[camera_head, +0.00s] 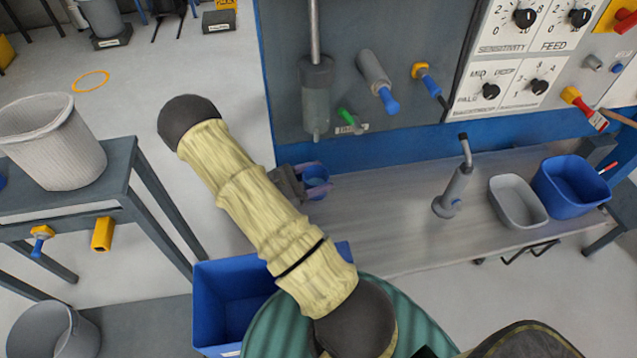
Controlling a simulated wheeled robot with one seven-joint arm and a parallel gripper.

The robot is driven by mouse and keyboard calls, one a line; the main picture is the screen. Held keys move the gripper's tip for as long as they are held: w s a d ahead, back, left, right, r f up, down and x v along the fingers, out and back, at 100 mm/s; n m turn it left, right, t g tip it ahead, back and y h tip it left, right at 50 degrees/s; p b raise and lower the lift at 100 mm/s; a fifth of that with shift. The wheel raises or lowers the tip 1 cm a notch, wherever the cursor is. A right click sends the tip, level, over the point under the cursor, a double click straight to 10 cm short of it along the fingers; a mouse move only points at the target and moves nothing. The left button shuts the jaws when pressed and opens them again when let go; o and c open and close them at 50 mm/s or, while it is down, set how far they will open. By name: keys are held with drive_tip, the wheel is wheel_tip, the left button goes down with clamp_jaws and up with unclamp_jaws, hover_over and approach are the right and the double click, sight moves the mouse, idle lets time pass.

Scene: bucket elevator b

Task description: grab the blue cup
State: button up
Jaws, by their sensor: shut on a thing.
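The small blue cup (317,175) is near the left end of the grey workbench, at the foot of the upright panel. My gripper (314,180) reaches in from the left, with its pinkish fingers on both sides of the cup. It is shut on the cup. My yellow-sleeved arm crosses the middle of the picture and hides part of the bench's left end. I cannot tell whether the cup touches the bench.
A grey bin (518,201) and a larger blue bin (570,188) stand at the bench's (385,225) right end, beside a grey tap-like fixture (455,190). A blue crate (220,300) is below my arm. A white basket (52,142) stands on the left table. The bench's middle is clear.

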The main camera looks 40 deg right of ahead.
drive_tip(key=shift+s+a+r, duration=0.1)
drive_tip(key=shift+s+r, duration=0.1)
drive_tip(key=shift+r, duration=0.45)
wheel_tip(320, 180, up, 6)
drive_tip(key=s+a+p, duration=0.2)
drive_tip(key=s+a, duration=0.2)
drive_tip(key=s, duration=0.5)
drive_tip(key=s+a+p, duration=0.2)
drive_tip(key=s+a, duration=0.2)
drive_tip(key=s, duration=0.4)
drive_tip(key=shift+s+a+f, duration=0.15)
drive_tip(key=shift+s, duration=0.25)
